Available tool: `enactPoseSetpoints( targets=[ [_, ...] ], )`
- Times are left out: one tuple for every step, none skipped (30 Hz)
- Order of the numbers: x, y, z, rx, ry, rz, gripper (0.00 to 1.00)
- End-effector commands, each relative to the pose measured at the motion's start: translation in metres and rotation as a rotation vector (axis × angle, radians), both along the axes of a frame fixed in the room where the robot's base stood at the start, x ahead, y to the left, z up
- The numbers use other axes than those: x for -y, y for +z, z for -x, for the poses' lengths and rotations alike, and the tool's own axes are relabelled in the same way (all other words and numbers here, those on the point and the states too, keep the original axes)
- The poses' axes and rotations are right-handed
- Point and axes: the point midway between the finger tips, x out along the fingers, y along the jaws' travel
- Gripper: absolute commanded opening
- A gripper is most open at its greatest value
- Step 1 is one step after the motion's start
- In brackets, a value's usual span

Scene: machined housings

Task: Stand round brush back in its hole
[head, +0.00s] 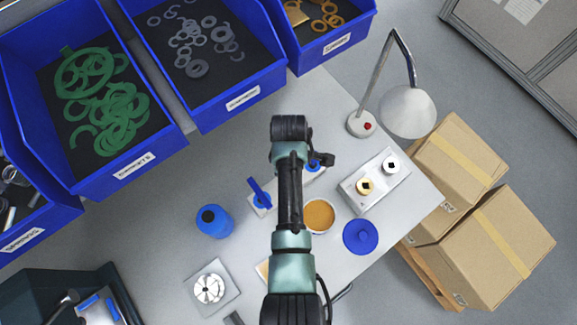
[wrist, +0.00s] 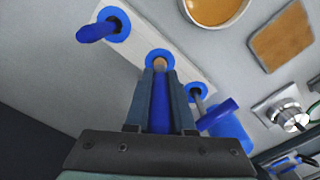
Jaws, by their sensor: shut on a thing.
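A pale rack (wrist: 135,62) with blue-ringed holes lies across the wrist view; in the head view my arm hides most of it. My gripper (wrist: 160,82) is shut on the blue handle of the round brush (wrist: 160,108). The brush's tan lower part meets the middle blue ring (wrist: 158,56); I cannot tell how deep it sits. A blue-handled tool (wrist: 97,31) leans in the left ring. Another blue-handled tool (wrist: 217,115) stands at the right ring and also shows in the head view (head: 259,191).
A blue bottle (head: 214,221) stands close to the rack. A pot of tan contents (head: 319,216), a blue lid (head: 362,237), a block with two round fittings (head: 375,182) and a lamp (head: 407,110) share the table. Blue bins (head: 160,160) line the upper left.

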Motion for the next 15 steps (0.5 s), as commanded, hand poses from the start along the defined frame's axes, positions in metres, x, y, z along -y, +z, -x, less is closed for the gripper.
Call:
enactPoseSetpoints(
  targets=[
    [0.0001, -0.0012, -0.0002, 0.000, 0.000, 0.000, 0.00],
    [0.0000, -0.0017, -0.0002, 0.000, 0.000, 0.000, 0.00],
    [0.0001, -0.0023, -0.0002, 0.000, 0.000, 0.000, 0.00],
    [0.0001, -0.0028, -0.0002, 0.000, 0.000, 0.000, 0.00],
    [0.0000, -0.0032, -0.0002, 0.000, 0.000, 0.000, 0.00],
    [0.0000, -0.0038, -0.0001, 0.000, 0.000, 0.000, 0.00],
    [0.0000, -0.0043, -0.0001, 0.000, 0.000, 0.000, 0.00],
    [0.0000, -0.0047, -0.0001, 0.000, 0.000, 0.000, 0.00],
    [0.0000, -0.0054, -0.0001, 0.000, 0.000, 0.000, 0.00],
    [0.0000, -0.0058, -0.0001, 0.000, 0.000, 0.000, 0.00],
    [0.0000, -0.0063, 0.0000, 0.000, 0.000, 0.000, 0.00],
    [0.0000, -0.0069, 0.0000, 0.000, 0.000, 0.000, 0.00],
    [0.0000, -0.0073, 0.0000, 0.000, 0.000, 0.000, 0.00],
    [0.0000, -0.0078, 0.0000, 0.000, 0.000, 0.000, 0.00],
    [0.0000, -0.0084, 0.0000, 0.000, 0.000, 0.000, 0.00]
  ],
)
